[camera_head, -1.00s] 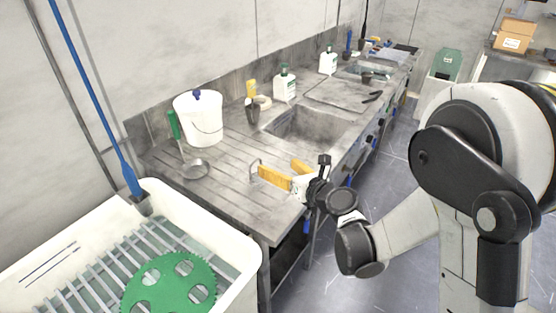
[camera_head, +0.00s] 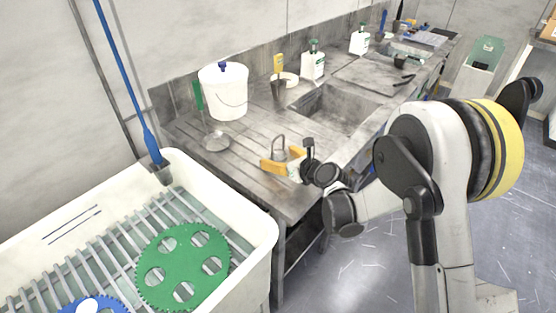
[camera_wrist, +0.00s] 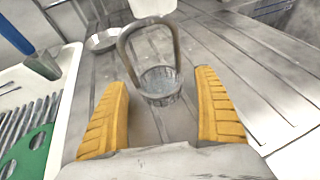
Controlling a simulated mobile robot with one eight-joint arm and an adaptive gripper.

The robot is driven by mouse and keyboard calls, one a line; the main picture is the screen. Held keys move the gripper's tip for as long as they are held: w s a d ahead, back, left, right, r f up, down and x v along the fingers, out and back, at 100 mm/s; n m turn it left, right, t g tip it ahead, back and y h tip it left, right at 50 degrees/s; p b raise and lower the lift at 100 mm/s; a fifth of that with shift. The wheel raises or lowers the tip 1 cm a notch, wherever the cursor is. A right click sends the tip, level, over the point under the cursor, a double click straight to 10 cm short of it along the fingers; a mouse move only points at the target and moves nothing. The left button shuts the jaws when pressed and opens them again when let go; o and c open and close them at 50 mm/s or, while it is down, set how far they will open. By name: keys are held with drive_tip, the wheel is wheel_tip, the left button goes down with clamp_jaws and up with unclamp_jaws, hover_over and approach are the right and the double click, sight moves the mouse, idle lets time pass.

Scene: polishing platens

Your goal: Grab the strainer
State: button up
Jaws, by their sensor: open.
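The strainer (camera_wrist: 160,98) is a small grey mesh basket with a tall arched handle. It stands upright on the ribbed steel drainboard. In the head view its arched handle (camera_head: 279,143) shows above my gripper, while the basket is mostly hidden behind the fingers. My gripper (camera_wrist: 162,82) is open, with its two orange fingers spread to the left and right of the strainer in the wrist view. The strainer appears between and slightly beyond the fingertips, with visible gaps on both sides. In the head view my gripper (camera_head: 281,161) is low over the drainboard near its front edge.
A white bucket (camera_head: 223,95) and a shallow metal bowl (camera_head: 215,142) are behind on the drainboard. A sink (camera_head: 335,108) lies to the right. A white tub (camera_head: 262,235) with a green disc (camera_head: 183,267) stands at the front left.

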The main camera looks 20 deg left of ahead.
drive_tip(key=shift+w+a, duration=0.2)
drive_tip(key=shift+a, duration=0.05)
drive_tip(key=c, duration=1.4)
drive_tip(key=shift+r, duration=0.1)
drive_tip(key=shift+c, duration=0.2)
